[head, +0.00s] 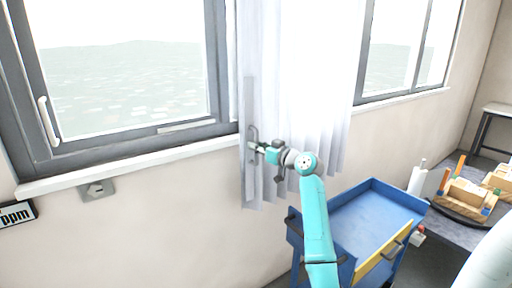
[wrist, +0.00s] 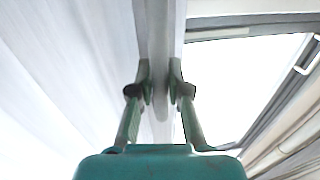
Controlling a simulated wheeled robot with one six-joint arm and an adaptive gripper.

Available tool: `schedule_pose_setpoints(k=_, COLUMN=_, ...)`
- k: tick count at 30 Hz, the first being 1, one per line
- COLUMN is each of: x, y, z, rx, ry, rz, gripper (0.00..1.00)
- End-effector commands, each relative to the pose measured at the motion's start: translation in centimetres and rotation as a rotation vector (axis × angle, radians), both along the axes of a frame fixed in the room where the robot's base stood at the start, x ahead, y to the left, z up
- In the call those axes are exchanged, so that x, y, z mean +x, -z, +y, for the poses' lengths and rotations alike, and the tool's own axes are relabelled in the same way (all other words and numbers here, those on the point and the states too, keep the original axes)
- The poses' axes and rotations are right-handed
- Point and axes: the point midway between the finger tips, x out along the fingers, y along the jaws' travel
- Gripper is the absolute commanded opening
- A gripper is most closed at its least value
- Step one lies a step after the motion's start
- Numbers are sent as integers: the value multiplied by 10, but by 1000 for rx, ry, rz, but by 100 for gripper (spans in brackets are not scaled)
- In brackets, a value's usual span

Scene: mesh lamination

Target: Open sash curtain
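The pale sash curtain (head: 308,75) hangs in folds between the two windows in the head view. It also fills the left of the wrist view (wrist: 65,75). A grey strip (head: 249,98) runs down its left edge and bears a small upright handle (head: 251,133). My gripper (head: 258,147) is at this handle, reaching in from the right. In the wrist view my two fingers (wrist: 160,75) stand close on either side of the grey handle (wrist: 160,100), their tips drawn in and seemingly against it. The exact contact is hard to see.
The left window (head: 125,70) is uncovered, above a white sill (head: 130,165). The right window (head: 400,45) is largely uncovered too. A blue cart (head: 365,205) with a yellow drawer front stands beside my arm. A dark table (head: 460,230) with wooden items is at the right.

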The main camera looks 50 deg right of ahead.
Motion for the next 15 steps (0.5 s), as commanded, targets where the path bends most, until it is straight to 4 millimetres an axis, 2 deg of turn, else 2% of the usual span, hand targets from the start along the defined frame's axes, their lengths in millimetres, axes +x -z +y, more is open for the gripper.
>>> schedule_pose_setpoints(k=1, x=0, y=0, z=0, rx=0, ry=0, rz=1, gripper=32)
schedule_pose_setpoints(k=2, x=0, y=0, z=0, rx=0, ry=0, rz=1, gripper=40)
schedule_pose_setpoints(k=3, x=0, y=0, z=0, rx=0, ry=0, rz=0, gripper=41)
schedule_pose_setpoints(k=11, x=0, y=0, z=0, rx=0, ry=0, rz=0, gripper=41)
schedule_pose_setpoints(k=15, x=-8, y=0, z=1, rx=0, ry=1, rz=0, gripper=41)
